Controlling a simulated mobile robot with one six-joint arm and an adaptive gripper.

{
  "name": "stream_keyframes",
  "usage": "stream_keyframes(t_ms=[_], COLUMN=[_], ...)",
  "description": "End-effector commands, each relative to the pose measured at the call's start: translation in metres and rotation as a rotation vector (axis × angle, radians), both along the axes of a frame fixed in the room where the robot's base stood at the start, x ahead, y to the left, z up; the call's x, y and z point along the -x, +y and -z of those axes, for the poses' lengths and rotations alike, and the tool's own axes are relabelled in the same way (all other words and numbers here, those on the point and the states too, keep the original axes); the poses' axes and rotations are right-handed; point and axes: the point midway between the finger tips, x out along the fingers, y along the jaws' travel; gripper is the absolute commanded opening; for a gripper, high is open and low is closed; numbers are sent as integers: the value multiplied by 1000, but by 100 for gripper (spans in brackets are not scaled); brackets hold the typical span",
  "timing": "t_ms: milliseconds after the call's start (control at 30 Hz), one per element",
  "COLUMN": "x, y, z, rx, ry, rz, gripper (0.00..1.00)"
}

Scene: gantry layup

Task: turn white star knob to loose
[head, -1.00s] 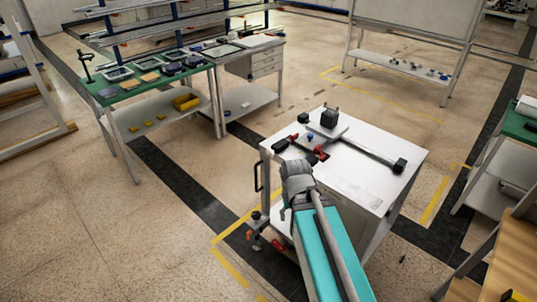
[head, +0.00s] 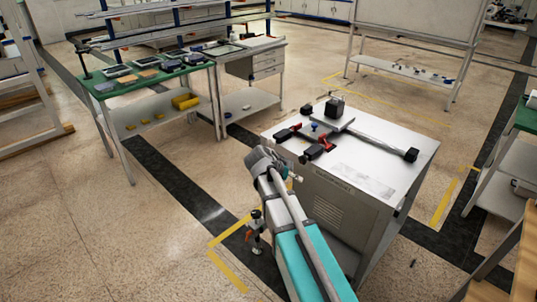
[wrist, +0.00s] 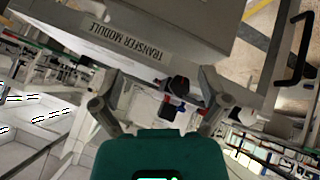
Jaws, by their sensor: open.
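I cannot make out a white star knob in either view; it may be hidden or too small. A white cart (head: 345,184) stands right of my gripper. Its label (wrist: 125,42) reads "TRANSFER MODULE" in the wrist view. My gripper (head: 287,172) is beside the cart's near left corner in the head view. In the wrist view my gripper (wrist: 160,108) has its two fingers wide apart, with nothing held between them. A dark knob-like part with red and blue bits (wrist: 178,90) shows between and beyond the fingers.
On the cart top lie red-and-black clamps (head: 318,150), a blue knob (head: 314,126), a black block (head: 335,105) and a long bar (head: 375,142). A black cart handle (wrist: 294,50) shows at upper right. A green-topped bench (head: 150,82) stands at left; floor lies clear between.

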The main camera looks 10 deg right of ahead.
Motion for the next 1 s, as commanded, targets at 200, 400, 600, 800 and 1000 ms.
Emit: stream_keyframes(t_ms=[200, 400, 600, 800, 1000], x=[-61, -109, -153, -181, -192], y=[19, 45, 82, 114, 130], z=[23, 30, 33, 31, 27], rx=[140, 243, 312, 343, 350], ry=[-229, -467, -711, -904, -991], rz=[75, 110, 110, 89, 74], gripper=[95, 95, 95, 95, 95])
